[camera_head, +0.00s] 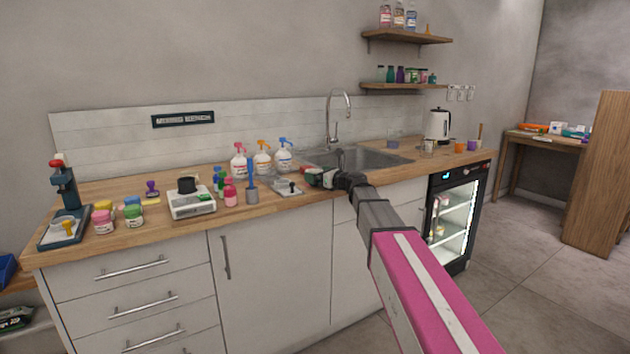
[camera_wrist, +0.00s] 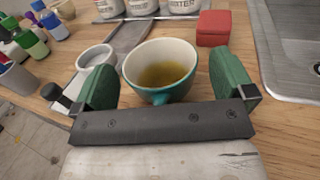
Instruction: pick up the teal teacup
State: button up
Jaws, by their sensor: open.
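The teal teacup (camera_wrist: 158,88) stands upright on the wooden counter in the wrist view, white inside with some yellowish liquid at the bottom. Its handle points toward my palm. My gripper (camera_wrist: 162,68) is open, with one green finger on each side of the cup. In the head view my gripper (camera_head: 322,179) is over the counter's front edge just left of the sink; the cup is largely hidden there by the fingers.
A red box (camera_wrist: 213,28) stands behind the right finger, with the sink (camera_wrist: 292,40) at far right. A white round dish (camera_wrist: 95,58) on a pale base is close by the left finger. Spray bottles (camera_head: 262,158) stand behind. Small bottles and a scale (camera_head: 192,203) are further left.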

jog(key=c, duration=1)
jog(key=shift+r, duration=0.15)
jog(key=shift+r, duration=1.45)
jog(key=shift+s+a+r, duration=1.95)
jog(key=shift+a, duration=0.15)
jog(key=shift+s+a+r, duration=1.9)
jog(key=shift+s+a, duration=0.05)
jog(key=shift+a, duration=0.15)
jog(key=shift+a, duration=0.1)
jog(key=shift+s, duration=0.1)
